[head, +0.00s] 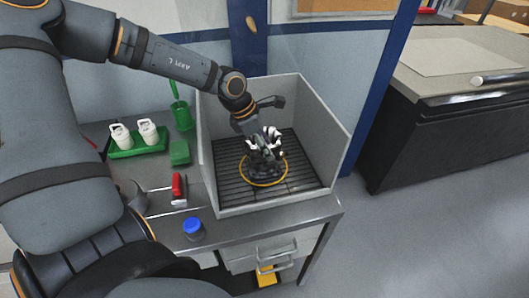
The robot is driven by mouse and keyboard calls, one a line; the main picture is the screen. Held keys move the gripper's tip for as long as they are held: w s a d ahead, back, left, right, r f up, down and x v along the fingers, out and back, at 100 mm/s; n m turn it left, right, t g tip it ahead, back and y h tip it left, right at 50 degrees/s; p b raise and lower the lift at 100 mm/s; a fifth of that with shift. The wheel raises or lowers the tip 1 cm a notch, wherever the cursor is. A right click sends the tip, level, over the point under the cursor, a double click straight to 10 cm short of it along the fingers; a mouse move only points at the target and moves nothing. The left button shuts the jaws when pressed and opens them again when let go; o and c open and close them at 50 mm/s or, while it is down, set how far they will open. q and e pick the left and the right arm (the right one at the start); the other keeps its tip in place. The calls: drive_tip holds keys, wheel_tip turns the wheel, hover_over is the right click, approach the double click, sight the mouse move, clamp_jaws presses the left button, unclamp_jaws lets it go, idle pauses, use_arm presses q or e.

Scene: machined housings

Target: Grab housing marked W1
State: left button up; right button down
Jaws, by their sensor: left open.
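Two white housings stand side by side on a green tray (138,153) at the left of the bench, the left one (121,136) and the right one (149,131). Any marking on them is too small to read, so I cannot tell which is W1. My left gripper (264,154) is open and points down inside a grey open-fronted booth (325,125). It is above a dark round fixture with a yellow ring (266,183) on the slatted floor. White pieces show around the fingers; I cannot tell whether they belong to a housing. My right gripper is out of view.
The booth walls enclose my left gripper at the back and sides. A green cup with a brush (181,115), a green block (180,153), a red-handled tool (179,188) and a blue-capped jar (193,229) are on the bench. Open floor (420,220) lies at right.

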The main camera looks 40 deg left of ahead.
use_arm(q)
drive_tip(key=shift+x, duration=0.9)
drive_tip(key=shift+a+r, duration=0.1)
drive_tip(key=shift+r, duration=0.05)
drive_tip(key=shift+c, duration=0.8)
clamp_jaws()
